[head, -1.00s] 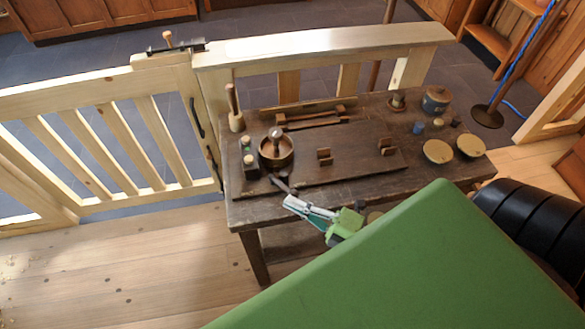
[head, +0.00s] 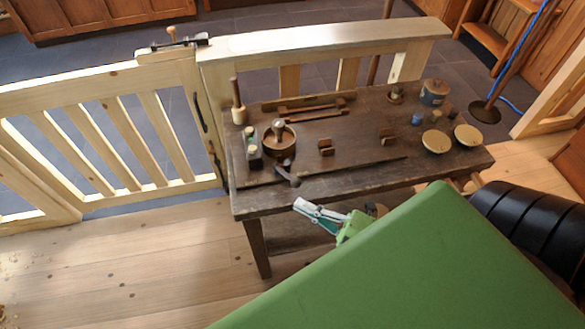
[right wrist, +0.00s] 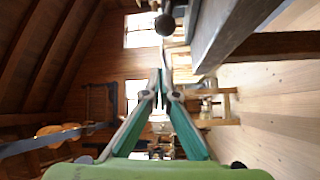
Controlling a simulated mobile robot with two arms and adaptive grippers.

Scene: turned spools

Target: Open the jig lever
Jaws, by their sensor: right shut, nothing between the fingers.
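The jig lever (head: 286,174) is a short dark arm near the front left edge of the dark work board on the table. Its dark round end (right wrist: 165,24) also appears beside the table edge in the right wrist view. My right gripper (head: 299,206) is shut and empty, just in front of the table's front edge and apart from the lever. Its fingertips (right wrist: 161,78) meet in the right wrist view. My left gripper is not in view.
The table (head: 350,182) holds a round wooden bowl (head: 279,140) behind the lever, small bottles (head: 253,155), two pale discs (head: 467,136) and a lidded pot (head: 434,94). A wooden rail (head: 320,42) stands behind.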

